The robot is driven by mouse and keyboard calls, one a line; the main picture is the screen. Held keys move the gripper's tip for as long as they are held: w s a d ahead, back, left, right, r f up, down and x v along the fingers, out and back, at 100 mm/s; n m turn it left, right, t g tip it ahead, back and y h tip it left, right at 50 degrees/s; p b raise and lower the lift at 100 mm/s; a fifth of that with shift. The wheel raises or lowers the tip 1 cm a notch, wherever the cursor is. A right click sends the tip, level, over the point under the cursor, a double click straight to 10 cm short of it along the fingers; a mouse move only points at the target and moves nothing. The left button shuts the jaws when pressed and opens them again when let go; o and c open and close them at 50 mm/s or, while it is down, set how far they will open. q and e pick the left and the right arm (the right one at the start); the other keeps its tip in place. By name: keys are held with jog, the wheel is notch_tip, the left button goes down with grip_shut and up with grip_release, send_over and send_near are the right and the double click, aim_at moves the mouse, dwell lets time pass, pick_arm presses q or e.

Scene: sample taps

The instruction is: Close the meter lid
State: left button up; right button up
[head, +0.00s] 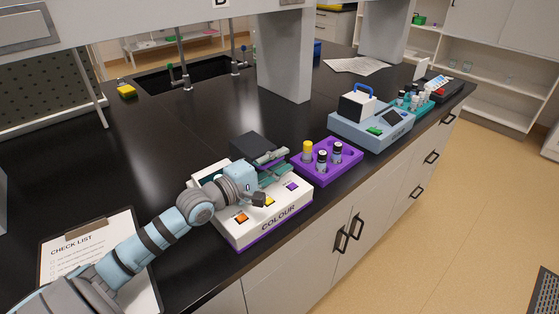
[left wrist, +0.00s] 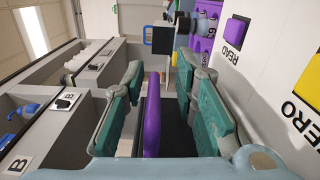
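The white meter marked COLOUR (head: 250,232), with a purple base edge, stands at the front of the black bench in the head view. Its dark lid (head: 254,146) appears raised at the back of the meter, behind my left gripper (head: 274,164). The gripper reaches over the meter from the left and hides part of it. In the left wrist view my left gripper (left wrist: 160,78) is open, with green pads apart. A purple strip (left wrist: 152,115) with black beside it shows between the fingers; I cannot tell whether it is part of the lid. My right gripper is not in view.
A purple rack (head: 327,174) with several vials stands just right of the meter. A blue instrument (head: 368,128) and a teal tray (head: 409,103) are further right. A clipboard checklist (head: 84,250) lies at the left. The bench behind the meter is mostly clear up to the sink (head: 190,82).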

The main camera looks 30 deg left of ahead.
pick_arm(q)
jog(key=shift+w+d+r, duration=0.1)
jog(key=shift+r, duration=0.35)
notch_tip(320, 180, up, 9)
jog(key=shift+r, duration=0.1)
